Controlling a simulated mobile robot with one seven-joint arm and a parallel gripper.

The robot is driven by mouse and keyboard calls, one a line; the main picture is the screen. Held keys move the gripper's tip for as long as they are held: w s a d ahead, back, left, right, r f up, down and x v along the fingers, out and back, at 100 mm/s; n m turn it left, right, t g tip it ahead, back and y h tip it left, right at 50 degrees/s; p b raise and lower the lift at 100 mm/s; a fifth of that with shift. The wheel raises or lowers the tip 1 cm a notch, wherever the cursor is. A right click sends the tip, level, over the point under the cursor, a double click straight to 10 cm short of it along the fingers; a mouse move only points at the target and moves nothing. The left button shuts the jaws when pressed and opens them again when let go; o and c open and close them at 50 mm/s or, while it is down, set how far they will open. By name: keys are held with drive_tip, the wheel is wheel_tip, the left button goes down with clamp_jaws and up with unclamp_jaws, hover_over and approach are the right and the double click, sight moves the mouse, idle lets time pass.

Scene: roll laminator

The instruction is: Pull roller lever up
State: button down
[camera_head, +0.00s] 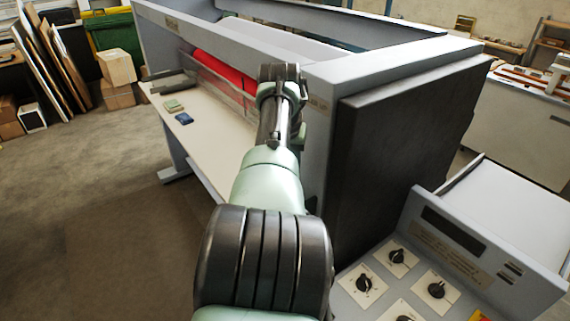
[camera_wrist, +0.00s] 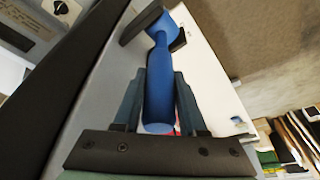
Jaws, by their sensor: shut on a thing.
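The roller lever (camera_wrist: 158,108) has a blue handle that shows in the wrist view. Its far end meets a dark bracket (camera_wrist: 141,25) on the machine's side. My gripper (camera_wrist: 163,76) is shut on the blue handle, with one dark finger on each side of it. In the head view my arm reaches to the near end of the laminator (camera_head: 350,68); the lever and my fingertips are hidden there behind my wrist.
The red roller (camera_head: 225,76) lies left of my wrist, above a pale table (camera_head: 215,133) holding small green and blue pads. A control panel with knobs (camera_head: 437,290) stands at lower right. Boxes (camera_head: 117,67) and leaning boards stand at far left. Open floor lies left.

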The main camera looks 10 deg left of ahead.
drive_tip(key=shift+c, duration=2.3)
unclamp_jaws()
drive_tip(key=shift+d, duration=0.15)
drive_tip(key=shift+r, duration=0.1)
drive_tip(key=shift+b+v, duration=0.85)
drive_tip(key=shift+v, duration=0.25)
drive_tip(key=b+v, duration=0.4)
drive_tip(key=v, duration=0.6)
drive_tip(key=shift+r, duration=0.25)
